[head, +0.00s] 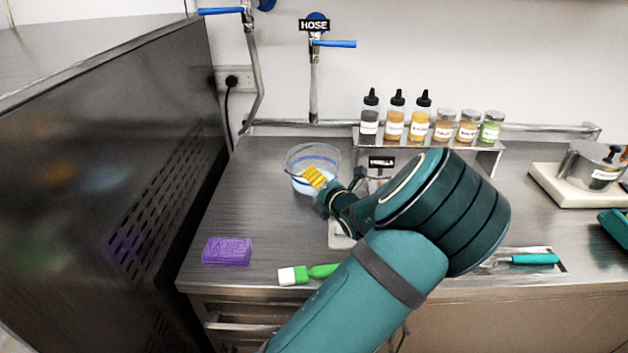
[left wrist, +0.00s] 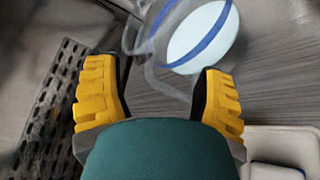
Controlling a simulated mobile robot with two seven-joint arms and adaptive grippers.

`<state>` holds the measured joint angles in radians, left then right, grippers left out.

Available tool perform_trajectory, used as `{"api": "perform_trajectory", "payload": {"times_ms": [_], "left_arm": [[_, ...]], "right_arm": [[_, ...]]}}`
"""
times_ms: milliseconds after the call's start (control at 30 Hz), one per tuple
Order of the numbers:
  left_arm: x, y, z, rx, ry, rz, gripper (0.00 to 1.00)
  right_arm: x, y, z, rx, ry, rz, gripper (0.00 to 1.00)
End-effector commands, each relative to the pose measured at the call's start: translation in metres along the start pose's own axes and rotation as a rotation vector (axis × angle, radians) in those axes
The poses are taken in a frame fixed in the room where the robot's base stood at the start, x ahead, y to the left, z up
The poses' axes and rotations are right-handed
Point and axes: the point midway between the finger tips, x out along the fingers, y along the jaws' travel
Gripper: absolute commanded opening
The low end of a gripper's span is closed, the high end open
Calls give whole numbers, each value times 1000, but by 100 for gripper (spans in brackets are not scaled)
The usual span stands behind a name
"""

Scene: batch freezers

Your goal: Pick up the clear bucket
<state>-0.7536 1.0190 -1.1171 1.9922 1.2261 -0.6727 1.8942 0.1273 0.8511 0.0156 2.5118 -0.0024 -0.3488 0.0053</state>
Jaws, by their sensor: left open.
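The clear bucket (head: 313,156) stands upright on the steel counter near the back wall, with a blue band and a whitish lower part. My left gripper (head: 315,177) is at the bucket's front, its yellow fingers overlapping the bucket in the head view. In the left wrist view, the bucket (left wrist: 200,38) lies beyond the open fingers (left wrist: 160,78), toward the upper right, with its clear rim side toward the gap. Whether a finger touches the bucket I cannot tell. My right gripper is not seen.
A purple sponge (head: 227,251) and a green-handled brush (head: 293,275) lie near the counter's front edge. A dark perforated machine (head: 120,170) stands at the left. A small shelf with bottles and jars (head: 420,123) stands behind my arm. Counter left of the bucket is clear.

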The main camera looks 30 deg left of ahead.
Motion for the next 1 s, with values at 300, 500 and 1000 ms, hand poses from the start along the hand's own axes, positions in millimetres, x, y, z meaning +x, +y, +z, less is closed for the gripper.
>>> {"api": "perform_trajectory", "payload": {"times_ms": [300,500,1000], "left_arm": [[18,0,0,0,0,-1,69],[18,0,0,-1,0,-1,39],[17,-3,-2,3,3,-7,0]], "right_arm": [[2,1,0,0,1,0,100],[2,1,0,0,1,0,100],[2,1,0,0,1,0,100]]}}
